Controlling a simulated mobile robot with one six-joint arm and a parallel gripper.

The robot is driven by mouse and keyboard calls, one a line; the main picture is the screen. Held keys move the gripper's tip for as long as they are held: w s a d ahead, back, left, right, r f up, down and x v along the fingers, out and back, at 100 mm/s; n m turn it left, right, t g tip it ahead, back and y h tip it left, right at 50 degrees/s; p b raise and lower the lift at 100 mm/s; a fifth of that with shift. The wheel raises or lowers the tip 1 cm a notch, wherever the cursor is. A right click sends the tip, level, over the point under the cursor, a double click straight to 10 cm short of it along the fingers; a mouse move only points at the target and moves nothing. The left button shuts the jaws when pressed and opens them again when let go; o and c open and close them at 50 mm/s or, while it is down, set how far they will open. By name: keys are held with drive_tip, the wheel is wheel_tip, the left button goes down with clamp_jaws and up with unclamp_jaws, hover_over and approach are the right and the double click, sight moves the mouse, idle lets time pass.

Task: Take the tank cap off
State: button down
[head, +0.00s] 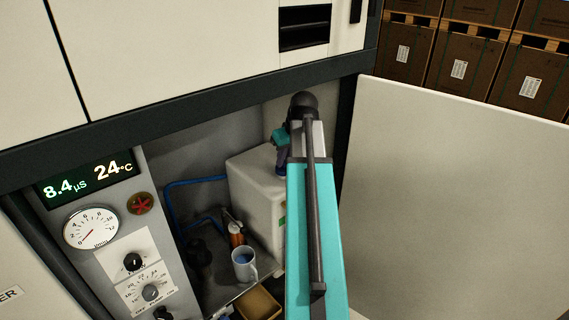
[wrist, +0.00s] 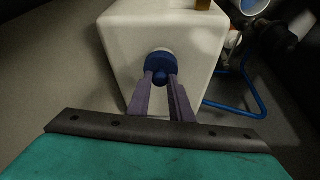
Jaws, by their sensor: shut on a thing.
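The white tank (head: 258,200) stands inside the open cabinet bay, and my arm hides part of it in the head view. In the wrist view the tank (wrist: 118,40) fills the upper middle. The blue tank cap (wrist: 159,66) sits on the tank's white neck (wrist: 160,51). My gripper (wrist: 160,80) is shut on the cap, with one finger on each side of its lower part. In the head view my gripper (head: 283,168) is at the top of the tank, and the cap is mostly hidden there.
A blue hose (head: 195,181) runs behind the tank. An open white door (head: 450,200) bounds the right, and a dark beam (head: 200,115) crosses above.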

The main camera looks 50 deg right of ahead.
sight(285, 162)
drive_tip(key=shift+r, duration=0.1)
drive_tip(key=shift+r, duration=1.55)
drive_tip(key=shift+s+r, duration=0.1)
drive_tip(key=shift+s, duration=0.1)
drive_tip(key=s+a+r+b, duration=0.1)
drive_tip(key=s+a, duration=0.1)
drive_tip(key=s, duration=1.3)
drive_tip(key=shift+s+r, duration=0.25)
drive_tip(key=shift+s, duration=0.05)
